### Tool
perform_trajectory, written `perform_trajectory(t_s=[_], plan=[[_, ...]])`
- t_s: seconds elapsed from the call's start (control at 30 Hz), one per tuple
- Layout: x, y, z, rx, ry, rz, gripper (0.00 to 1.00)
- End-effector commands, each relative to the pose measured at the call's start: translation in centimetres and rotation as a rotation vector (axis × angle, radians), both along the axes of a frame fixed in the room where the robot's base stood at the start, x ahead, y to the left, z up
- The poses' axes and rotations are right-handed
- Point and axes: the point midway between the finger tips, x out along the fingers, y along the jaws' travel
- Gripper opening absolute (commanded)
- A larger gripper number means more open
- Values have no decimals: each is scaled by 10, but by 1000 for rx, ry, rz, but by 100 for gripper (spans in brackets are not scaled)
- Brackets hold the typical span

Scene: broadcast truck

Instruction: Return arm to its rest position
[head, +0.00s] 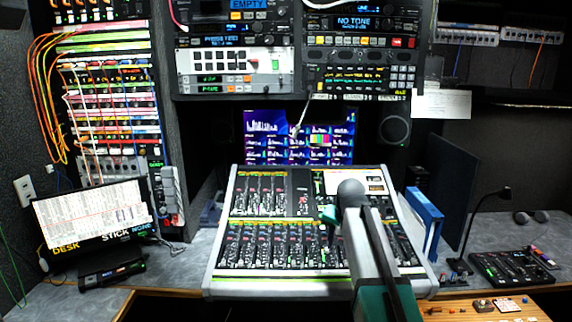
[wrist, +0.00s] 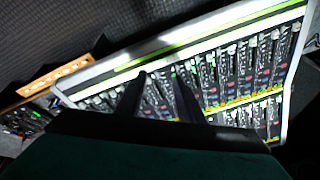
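My gripper (wrist: 158,76) shows in the wrist view as two dark fingers standing apart, with nothing between them. They hang over the audio mixing console, whose light frame (wrist: 215,35) and rows of faders lie beyond them. In the head view my arm rises from the lower right over the right half of the console (head: 222,240). It ends in a grey rounded joint in front of the console's small screen. The fingers cannot be made out in the head view. I cannot tell whether they touch the console.
A blue binder (head: 425,222) stands right of the console. A gooseneck microphone (head: 484,222) and a small control panel (head: 505,268) are farther right. A monitor (head: 93,214) stands at left. A lit display (head: 298,137) and equipment racks (head: 238,62) are behind.

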Motion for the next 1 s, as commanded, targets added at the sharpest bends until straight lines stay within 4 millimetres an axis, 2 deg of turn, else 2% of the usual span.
perform_trajectory(t_s=[0.27, 0.47, 0.77, 1.0], plan=[[-9, 0, -52, 0, 68, 0, 34], [-28, 0, -112, 0, 149, 0, 34], [-70, 0, -202, 0, 272, 2, 34], [-111, 1, -268, -2, 364, 13, 34]])
